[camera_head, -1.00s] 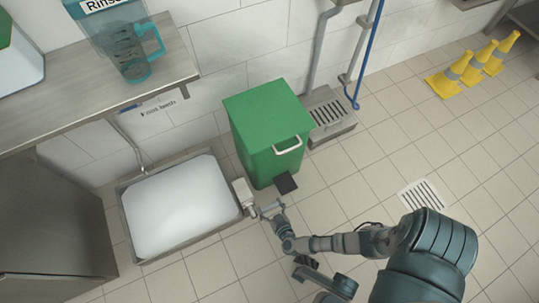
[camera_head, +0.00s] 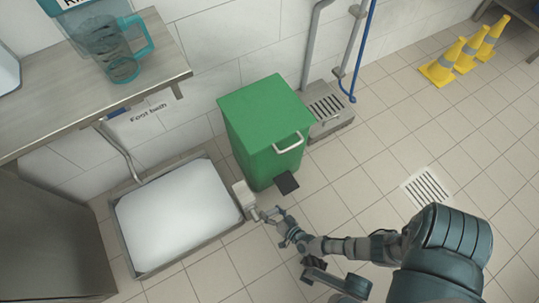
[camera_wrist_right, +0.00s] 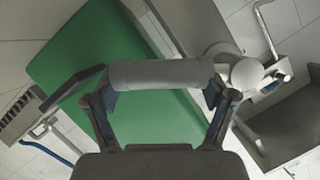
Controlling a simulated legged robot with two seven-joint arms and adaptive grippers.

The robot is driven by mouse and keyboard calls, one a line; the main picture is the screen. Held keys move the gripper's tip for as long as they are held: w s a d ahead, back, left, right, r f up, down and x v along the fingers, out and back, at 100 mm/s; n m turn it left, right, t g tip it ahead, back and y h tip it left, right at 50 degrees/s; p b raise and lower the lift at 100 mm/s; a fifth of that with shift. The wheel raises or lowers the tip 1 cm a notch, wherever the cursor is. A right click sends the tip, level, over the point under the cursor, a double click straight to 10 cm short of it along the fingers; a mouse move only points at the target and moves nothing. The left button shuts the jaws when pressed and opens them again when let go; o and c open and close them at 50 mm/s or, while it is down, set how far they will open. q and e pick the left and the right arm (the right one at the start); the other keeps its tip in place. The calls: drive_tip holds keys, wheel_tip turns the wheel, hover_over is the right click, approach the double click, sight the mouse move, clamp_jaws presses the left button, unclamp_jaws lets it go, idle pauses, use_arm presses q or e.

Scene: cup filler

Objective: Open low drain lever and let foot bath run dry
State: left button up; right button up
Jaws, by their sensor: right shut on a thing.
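The foot bath (camera_head: 190,253) is a shallow grey basin on the floor at lower left in the head view, filled with a pale, whitish surface. A pale drain valve (camera_head: 243,194) sits at its right end. The low drain lever (camera_wrist_right: 160,73) shows in the wrist view as a grey cylindrical bar between my fingers. My right gripper (camera_head: 270,213) is shut on this lever, close to the floor, just right of the valve. The wrist view shows both fingers of the right gripper (camera_wrist_right: 160,92) at the bar's ends. My left gripper is not in view.
A green pedal bin (camera_head: 265,130) stands close behind the lever, its dark pedal (camera_head: 287,183) near my gripper. A steel counter (camera_head: 95,90) with a teal jug (camera_head: 115,50) is above the bath. A floor grate (camera_head: 427,187) and yellow cones (camera_head: 440,65) are at right.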

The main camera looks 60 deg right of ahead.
drive_tip(key=shift+s+f, duration=0.1)
drive_tip(key=shift+f, duration=0.15)
drive_tip(key=o, duration=1.5)
drive_tip(key=shift+o, duration=0.2)
